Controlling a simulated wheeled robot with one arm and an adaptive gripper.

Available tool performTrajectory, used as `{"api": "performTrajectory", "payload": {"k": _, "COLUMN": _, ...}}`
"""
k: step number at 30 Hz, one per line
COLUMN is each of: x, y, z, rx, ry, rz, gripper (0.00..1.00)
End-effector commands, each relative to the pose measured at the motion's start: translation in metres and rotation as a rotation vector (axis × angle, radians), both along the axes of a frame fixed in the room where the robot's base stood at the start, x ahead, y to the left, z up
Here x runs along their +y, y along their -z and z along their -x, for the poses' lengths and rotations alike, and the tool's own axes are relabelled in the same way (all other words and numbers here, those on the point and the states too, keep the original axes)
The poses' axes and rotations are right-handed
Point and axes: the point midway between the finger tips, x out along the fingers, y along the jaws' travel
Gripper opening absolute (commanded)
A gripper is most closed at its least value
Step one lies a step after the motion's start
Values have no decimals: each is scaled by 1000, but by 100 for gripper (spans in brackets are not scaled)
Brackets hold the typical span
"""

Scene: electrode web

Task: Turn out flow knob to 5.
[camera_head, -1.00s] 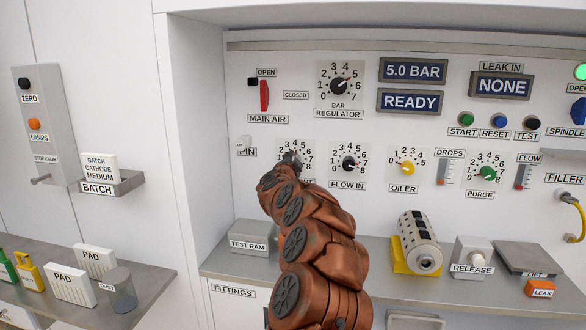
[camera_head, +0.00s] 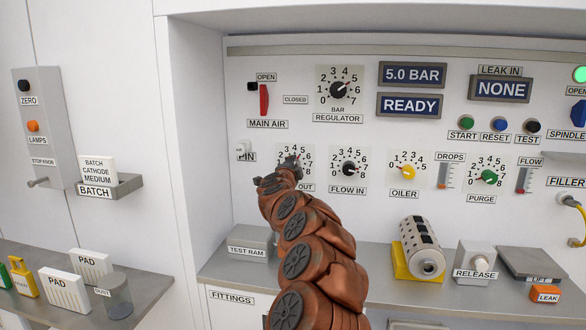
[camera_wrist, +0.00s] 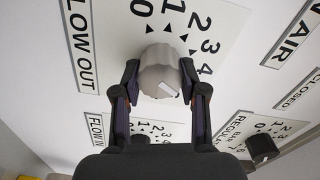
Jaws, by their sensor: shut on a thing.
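The grey flow out knob (camera_wrist: 160,72) sits on a white numbered dial (camera_wrist: 115,20) beside the FLOW OUT label (camera_wrist: 82,48). My gripper (camera_wrist: 160,85) is shut on the knob, with one dark finger on each side. A white line on the knob's face points to the lower right in the wrist view, past the 4. The number it points at is hidden behind a finger.
The flow in knob (camera_head: 348,168) is close on the right of the flow out dial. The regulator knob (camera_head: 338,90) is above, and the red main air lever (camera_head: 264,99) is upper left. The test ram block (camera_head: 249,241) stands on the shelf below.

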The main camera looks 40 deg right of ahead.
Motion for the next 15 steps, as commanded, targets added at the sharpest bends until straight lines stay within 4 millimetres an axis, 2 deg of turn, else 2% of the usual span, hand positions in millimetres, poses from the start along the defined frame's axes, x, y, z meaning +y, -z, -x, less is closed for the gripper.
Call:
{"api": "performTrajectory", "payload": {"k": 4, "x": -2, "y": 2, "z": 2, "rx": 1, "ry": 5, "rz": -3, "gripper": 7}}
{"api": "performTrajectory", "payload": {"k": 5, "x": -2, "y": 2, "z": 2, "rx": 1, "ry": 5, "rz": -3, "gripper": 43}}
{"api": "performTrajectory", "payload": {"k": 12, "x": -1, "y": 1, "z": 1, "rx": 1, "ry": 2, "rz": -1, "gripper": 67}}
{"api": "performTrajectory", "payload": {"k": 15, "x": 0, "y": 1, "z": 0, "rx": 0, "ry": 1, "rz": -1, "gripper": 67}}
